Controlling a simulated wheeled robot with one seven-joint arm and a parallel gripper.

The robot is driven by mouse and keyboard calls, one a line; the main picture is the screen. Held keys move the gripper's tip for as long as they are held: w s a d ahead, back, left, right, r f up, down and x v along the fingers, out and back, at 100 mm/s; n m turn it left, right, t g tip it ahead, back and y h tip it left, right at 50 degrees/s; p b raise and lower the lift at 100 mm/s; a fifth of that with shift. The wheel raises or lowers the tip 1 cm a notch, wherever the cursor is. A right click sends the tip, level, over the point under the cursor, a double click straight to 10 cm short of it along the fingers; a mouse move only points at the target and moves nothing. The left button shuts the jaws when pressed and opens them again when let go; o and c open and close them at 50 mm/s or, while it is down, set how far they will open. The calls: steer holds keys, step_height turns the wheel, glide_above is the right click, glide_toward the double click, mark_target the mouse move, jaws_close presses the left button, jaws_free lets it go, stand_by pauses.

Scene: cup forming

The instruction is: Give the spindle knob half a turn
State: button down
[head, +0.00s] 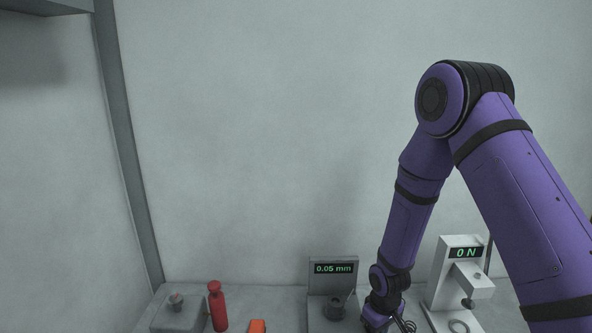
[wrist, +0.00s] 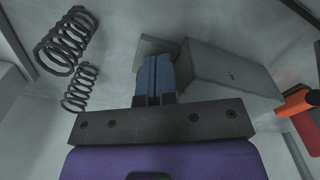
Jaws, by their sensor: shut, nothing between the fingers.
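A grey gauge (head: 320,279) with a display reading 0.05 mm stands at the bottom middle of the head view. A dark round part (head: 335,309) sits low at its front; it looks like the spindle knob, but I cannot be sure. My gripper's blue fingers (wrist: 154,76) are shut together and empty in the wrist view. Their tips are close to a grey block (wrist: 230,75), which seems to be the gauge; I cannot tell whether they touch. No knob shows clearly in the wrist view. In the head view my wrist is right of the gauge and the fingertips are not distinguishable.
A white stand (head: 442,262) reading 0 N is at the right. A grey box (head: 176,317) with a small knob, a red bottle (head: 217,307) and an orange item (head: 257,326) are at the left. Two dark springs (wrist: 66,40) show in the wrist view.

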steer(key=shift+d+f, duration=0.4)
steer(key=shift+f, duration=0.05)
steer(key=shift+w+d, duration=0.35)
steer(key=shift+d, duration=0.2)
steer(key=shift+w+d, duration=0.3)
steer(key=shift+d, duration=0.25)
steer(key=shift+s+d, duration=0.2)
steer(key=shift+s, duration=0.05)
steer(key=shift+w+d+r, duration=0.1)
steer(key=shift+r, duration=0.4)
steer(key=r, duration=0.5)
steer(key=shift+a, duration=0.2)
